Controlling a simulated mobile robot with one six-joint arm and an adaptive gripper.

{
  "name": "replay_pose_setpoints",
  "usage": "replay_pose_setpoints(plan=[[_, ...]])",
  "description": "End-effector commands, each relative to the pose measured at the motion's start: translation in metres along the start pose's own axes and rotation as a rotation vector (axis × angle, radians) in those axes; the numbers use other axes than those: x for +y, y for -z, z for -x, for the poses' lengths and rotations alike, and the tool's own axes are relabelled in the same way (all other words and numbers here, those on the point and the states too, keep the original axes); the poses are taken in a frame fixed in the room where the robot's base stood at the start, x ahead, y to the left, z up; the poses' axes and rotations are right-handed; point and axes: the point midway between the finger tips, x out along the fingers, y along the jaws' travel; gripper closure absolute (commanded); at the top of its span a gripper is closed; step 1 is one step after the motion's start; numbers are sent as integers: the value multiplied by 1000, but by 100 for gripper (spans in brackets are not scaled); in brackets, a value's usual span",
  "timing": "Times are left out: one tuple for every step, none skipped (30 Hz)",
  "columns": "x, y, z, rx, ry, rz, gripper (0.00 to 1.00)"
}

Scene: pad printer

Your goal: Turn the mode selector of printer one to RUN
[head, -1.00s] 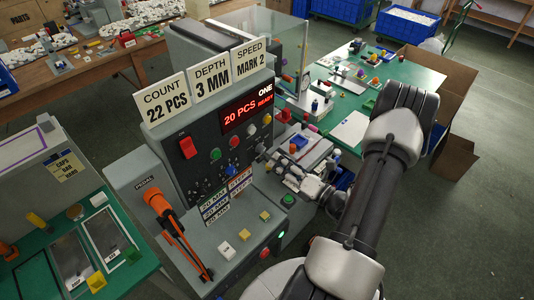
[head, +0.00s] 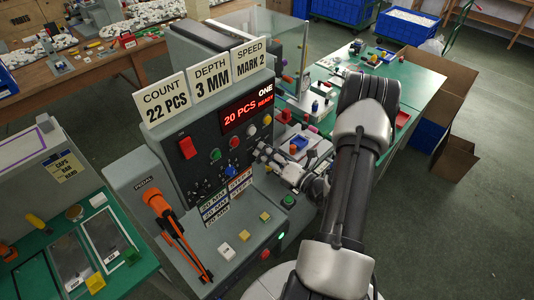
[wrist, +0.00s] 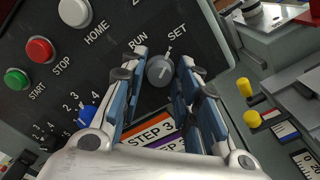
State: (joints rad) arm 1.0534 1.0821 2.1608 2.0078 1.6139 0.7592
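Printer one (head: 190,135) stands at the centre of the head view, with a red display (head: 247,114) reading "ONE", "20 PCS READY". In the wrist view the mode selector (wrist: 160,71) is a small round grey knob below the labels RUN (wrist: 138,42) and SET (wrist: 177,31). Its light pointer mark seems to lean towards SET, but is too small to be sure. My gripper (wrist: 163,60) is open, with one finger on each side of the knob and narrow gaps visible. In the head view my gripper (head: 262,153) is at the panel's right side and hides the selector.
Near the selector are a white HOME button (wrist: 75,12), a red STOP button (wrist: 39,49), a green START button (wrist: 16,79) and a blue knob (wrist: 87,114). A STEP 3 label (wrist: 151,131) lies below. An orange-handled pedal lever (head: 158,205) stands at the panel's left.

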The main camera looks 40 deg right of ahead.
Motion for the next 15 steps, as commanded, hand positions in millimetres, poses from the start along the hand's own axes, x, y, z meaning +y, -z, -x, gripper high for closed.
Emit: replay_pose_setpoints(plan=[[0,0,0,0,0,0,77],[0,0,0,0,0,0,79],[0,0,0,0,0,0,82],[0,0,0,0,0,0,84],[0,0,0,0,0,0,86],[0,0,0,0,0,0,88],[0,0,0,0,0,0,90],[0,0,0,0,0,0,92],[0,0,0,0,0,0,95],[0,0,0,0,0,0,97],[0,0,0,0,0,0,99],[0,0,0,0,0,0,100],[0,0,0,0,0,0,100],[0,0,0,0,0,0,100],[0,0,0,0,0,0,100]])
